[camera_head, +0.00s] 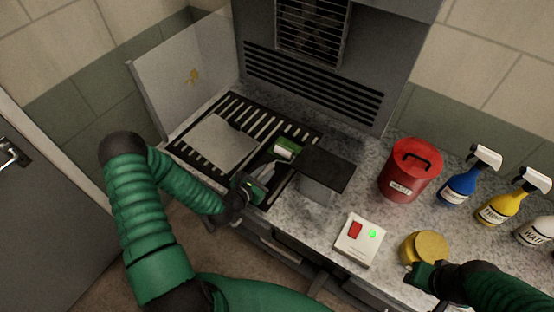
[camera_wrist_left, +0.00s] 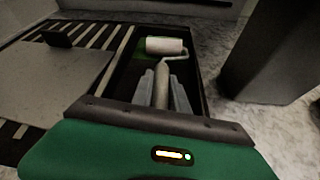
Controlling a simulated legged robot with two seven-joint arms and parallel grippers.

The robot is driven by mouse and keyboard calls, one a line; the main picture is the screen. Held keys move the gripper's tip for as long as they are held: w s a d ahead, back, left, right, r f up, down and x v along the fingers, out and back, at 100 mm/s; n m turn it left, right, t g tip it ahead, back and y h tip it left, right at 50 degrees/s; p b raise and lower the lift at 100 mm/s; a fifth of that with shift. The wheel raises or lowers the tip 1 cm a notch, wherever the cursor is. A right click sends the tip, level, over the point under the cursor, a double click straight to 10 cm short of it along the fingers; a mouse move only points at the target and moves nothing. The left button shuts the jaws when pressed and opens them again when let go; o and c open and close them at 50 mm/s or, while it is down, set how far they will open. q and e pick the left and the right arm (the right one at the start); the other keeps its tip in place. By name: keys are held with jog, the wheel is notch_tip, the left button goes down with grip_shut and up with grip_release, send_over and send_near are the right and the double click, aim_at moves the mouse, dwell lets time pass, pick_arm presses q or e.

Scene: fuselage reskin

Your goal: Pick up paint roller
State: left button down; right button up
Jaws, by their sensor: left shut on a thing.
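The paint roller (camera_head: 284,149) has a pale roller head with green beside it, over a dark tray (camera_wrist_left: 124,76) on the counter. In the left wrist view the roller head (camera_wrist_left: 165,46) lies ahead, with its wire frame bending back to a grey handle. My left gripper (camera_head: 265,172) is shut on that handle, its two grey fingers (camera_wrist_left: 163,92) on either side. I cannot tell whether the roller touches the tray. My right gripper (camera_head: 414,272) is beside a yellow round object (camera_head: 425,247); its finger opening is unclear.
A grey box with a dark top (camera_head: 322,173) stands just right of the roller. A slotted grate with a grey plate (camera_head: 215,145) lies left. A red waste can (camera_head: 409,170), spray bottles (camera_head: 459,188) and a button box (camera_head: 359,240) occupy the right.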

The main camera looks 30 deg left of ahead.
pick_arm(q)
notch_tip(320, 180, up, 10)
jog(key=shift+r, duration=0.1)
dwell(0.4)
jog(key=shift+s+f, duration=0.1)
jog(key=shift+f, duration=0.1)
